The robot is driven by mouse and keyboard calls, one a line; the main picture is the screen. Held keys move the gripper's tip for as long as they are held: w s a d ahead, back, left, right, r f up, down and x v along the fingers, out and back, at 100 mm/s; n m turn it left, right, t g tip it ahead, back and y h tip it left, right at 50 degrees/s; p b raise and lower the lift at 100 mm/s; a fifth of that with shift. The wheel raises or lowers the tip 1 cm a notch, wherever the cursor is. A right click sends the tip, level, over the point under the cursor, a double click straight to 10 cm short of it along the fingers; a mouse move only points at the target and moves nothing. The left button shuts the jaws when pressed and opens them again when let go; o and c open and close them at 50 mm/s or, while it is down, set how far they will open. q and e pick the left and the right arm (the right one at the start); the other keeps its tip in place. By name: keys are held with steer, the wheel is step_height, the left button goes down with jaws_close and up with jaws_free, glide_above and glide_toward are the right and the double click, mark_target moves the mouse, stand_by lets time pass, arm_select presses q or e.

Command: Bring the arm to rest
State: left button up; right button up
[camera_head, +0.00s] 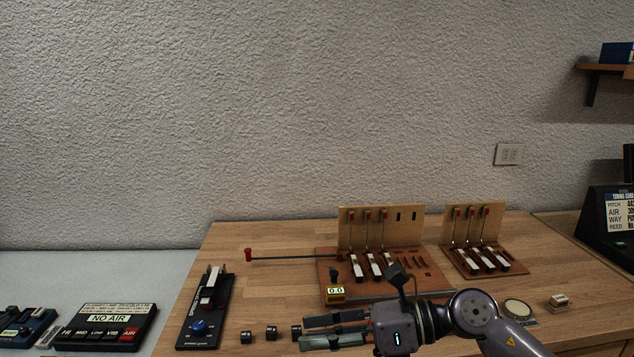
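My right arm comes in from the lower right. Its gripper (334,330) points left over the front of the wooden table, with a visible gap between its two fingers and nothing seen between them. It is in front of a brown piano action model (322,272) with an upright wooden back, several white-and-black keys and red-tipped rods. My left gripper is not in view.
A second action model (451,257) stands to the right. A rod with a red end (249,255) reaches left. A black device (206,318), small black blocks (271,333), a round pale disc (517,309) and a "NO AIR" panel (107,319) stand around. Bare table lies at the back left.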

step_height(320, 180, up, 6)
steer(key=a+m+t+y, duration=0.1)
steer(key=m+t+y, duration=0.3)
steer(key=m, duration=0.3)
steer(key=w+d+m+t+h, duration=0.5)
steer(key=d+m+t+h, duration=0.15)
steer(key=m+t, duration=0.9)
steer(key=s+d+f+m+g+h, duration=0.2)
steer(key=d+f+m+g+h, duration=0.1)
steer(key=d+f+m+h, duration=0.55)
steer(key=s+d+f+m+g+h, duration=0.25)
steer(key=d+f+m+h, duration=0.25)
steer(key=f+m, duration=0.55)
steer(key=s+d+f+m+g, duration=0.1)
steer(key=s+f+m+g, duration=0.2)
steer(key=s+f+g, duration=0.6)
steer(key=s+f+m+g, duration=0.2)
steer(key=s+f, duration=0.5)
steer(key=s, duration=0.7)
step_height(320, 180, down, 27)
steer(key=s+g, duration=0.2)
steer(key=s+d+f+g+p, duration=0.1)
steer(key=s+d+f, duration=0.2)
steer(key=s+f, duration=1.1)
steer(key=shift+s, duration=1)
steer(key=shift+f, duration=0.1)
